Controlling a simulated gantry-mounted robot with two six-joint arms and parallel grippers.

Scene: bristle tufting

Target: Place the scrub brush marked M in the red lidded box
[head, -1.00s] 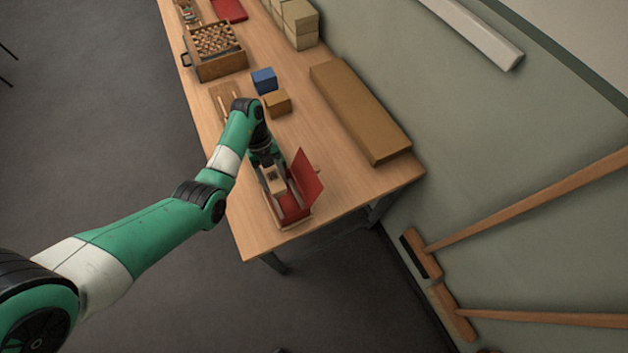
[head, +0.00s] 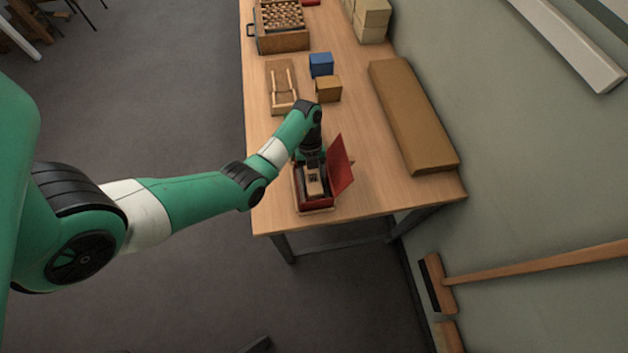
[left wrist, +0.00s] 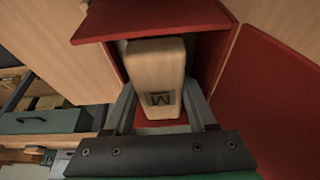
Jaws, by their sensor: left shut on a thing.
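The scrub brush (head: 314,182) is a pale wooden block. Its dark M mark shows in the left wrist view, where the brush (left wrist: 156,72) lies between my two fingers. My left gripper (head: 313,168) is shut on it. The red lidded box (head: 301,203) is near the table's front end, with its lid (head: 341,166) standing open on the right. The brush is within the box's outline, between red walls in the left wrist view; I cannot tell whether it touches the floor of the box. The bristles are hidden. My right gripper is not in view.
Behind the box are a wooden tray with rods (head: 270,100), a blue block (head: 321,65) and a tan block (head: 328,89). A long brown slab (head: 412,115) lies along the right. A crate of round pieces (head: 283,42) is farther back. The table's front edge is close.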

